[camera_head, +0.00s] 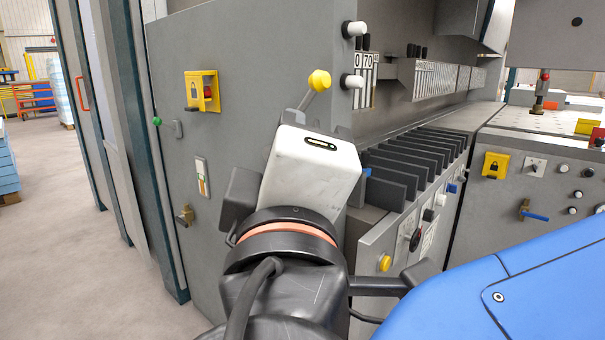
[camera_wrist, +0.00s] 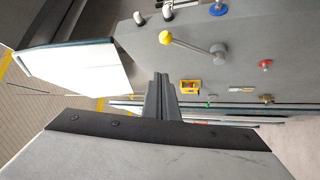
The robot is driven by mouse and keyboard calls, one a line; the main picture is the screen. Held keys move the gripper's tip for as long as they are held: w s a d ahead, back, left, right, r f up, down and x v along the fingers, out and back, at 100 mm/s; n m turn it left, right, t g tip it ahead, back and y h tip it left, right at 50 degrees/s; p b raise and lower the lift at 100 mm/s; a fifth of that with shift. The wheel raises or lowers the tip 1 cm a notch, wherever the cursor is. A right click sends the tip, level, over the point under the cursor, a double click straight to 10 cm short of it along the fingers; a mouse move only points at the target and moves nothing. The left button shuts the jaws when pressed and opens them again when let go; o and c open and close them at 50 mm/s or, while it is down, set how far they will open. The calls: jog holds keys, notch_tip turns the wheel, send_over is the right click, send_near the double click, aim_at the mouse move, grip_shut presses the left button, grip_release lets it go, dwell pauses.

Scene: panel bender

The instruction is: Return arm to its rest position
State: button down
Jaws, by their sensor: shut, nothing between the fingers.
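My arm is raised in front of the grey panel bender (camera_head: 230,120). In the head view the white gripper body hides the fingertips. In the wrist view the two dark fingers of my gripper (camera_wrist: 161,92) stand together, shut, with nothing between them. A lever with a yellow ball knob (camera_head: 319,80) sticks out from the machine beyond my gripper. The same yellow knob (camera_wrist: 165,38) shows in the wrist view, above the fingertips in the picture and apart from them.
A yellow lockout plate (camera_head: 203,91), a green-tipped handle (camera_head: 168,126) and a brass valve (camera_head: 186,214) sit on the machine's side. A row of dark plates (camera_head: 425,150) and a control panel (camera_head: 545,180) lie to the right. Open floor (camera_head: 60,230) is at left.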

jog(key=w+d+f+m+g+h, duration=0.1)
jog(key=w+d+f+g+h, duration=0.25)
jog(key=w+d+f, duration=0.4)
jog(key=w+d+f+m+g+h, duration=0.25)
jog(key=w+d+f+g, duration=0.25)
jog(key=d+f, duration=0.6)
jog(key=s+d+f+m+g+y, duration=0.2)
jog(key=s+d+f+m, duration=0.1)
jog(key=f, duration=0.4)
jog(key=s+d+f+m+g+y, duration=0.1)
jog(key=s+d+f+m+g, duration=0.2)
jog(key=f, duration=0.4)
jog(key=s+d+f+m+g+y, duration=0.2)
jog(key=s+d+f+m+g, duration=0.1)
jog(key=d+f+m, duration=0.2)
jog(key=shift+s+d+f+y, duration=0.25)
jog(key=shift+d+f+y, duration=0.05)
jog(key=shift+f, duration=0.85)
jog(key=shift+w, duration=0.1)
